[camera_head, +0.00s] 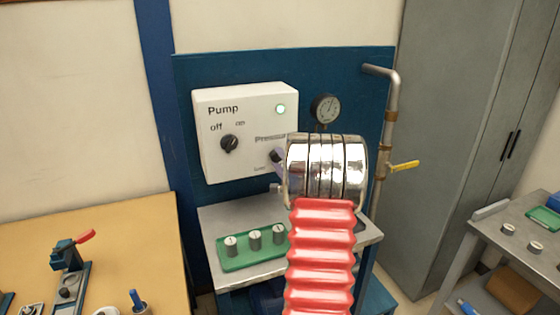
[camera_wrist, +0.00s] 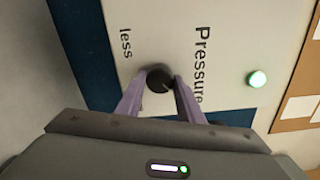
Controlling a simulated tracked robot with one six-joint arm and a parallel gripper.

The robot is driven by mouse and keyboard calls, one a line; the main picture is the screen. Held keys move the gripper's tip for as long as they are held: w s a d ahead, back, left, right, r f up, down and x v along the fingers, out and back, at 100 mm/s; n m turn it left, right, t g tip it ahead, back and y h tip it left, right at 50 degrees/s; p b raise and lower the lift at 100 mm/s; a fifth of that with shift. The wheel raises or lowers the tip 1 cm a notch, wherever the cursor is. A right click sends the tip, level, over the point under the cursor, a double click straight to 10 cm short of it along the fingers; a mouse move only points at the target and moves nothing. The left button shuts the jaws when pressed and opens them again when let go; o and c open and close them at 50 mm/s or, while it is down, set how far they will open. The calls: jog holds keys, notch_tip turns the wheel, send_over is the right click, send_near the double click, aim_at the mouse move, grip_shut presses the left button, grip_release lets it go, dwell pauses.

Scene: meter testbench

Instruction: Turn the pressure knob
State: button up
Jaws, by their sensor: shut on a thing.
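The pressure knob (camera_wrist: 159,79) is a round black knob on the white pump box (camera_head: 247,130), beside the word "Pressure". In the wrist view my gripper (camera_wrist: 160,86) has its two purple fingers shut on the knob, one on each side. In the head view the knob shows as a dark spot (camera_head: 275,156), with my chrome wrist and red ribbed arm covering the box's lower right corner. The box also has a black off/on pump knob (camera_head: 229,143) and a lit green lamp (camera_head: 281,109).
A pressure gauge (camera_head: 325,108) and a pipe with a yellow valve handle (camera_head: 404,166) are to the right of the box. Below, a green tray (camera_head: 235,265) with several small grey cylinders sits on a metal bench. A yellow table (camera_head: 100,225) stands at the left.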

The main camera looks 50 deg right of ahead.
jog(key=o, duration=0.8)
jog(key=shift+s+d+f, duration=0.15)
jog(key=shift+s+f, duration=0.05)
jog(key=shift+f, duration=0.05)
jog(key=shift+c, duration=0.2)
jog(key=o, duration=0.3)
jog(key=shift+w+r, duration=0.1)
jog(key=shift+r, duration=0.05)
jog(key=v, duration=1.4)
jog(key=shift+n, duration=0.3)
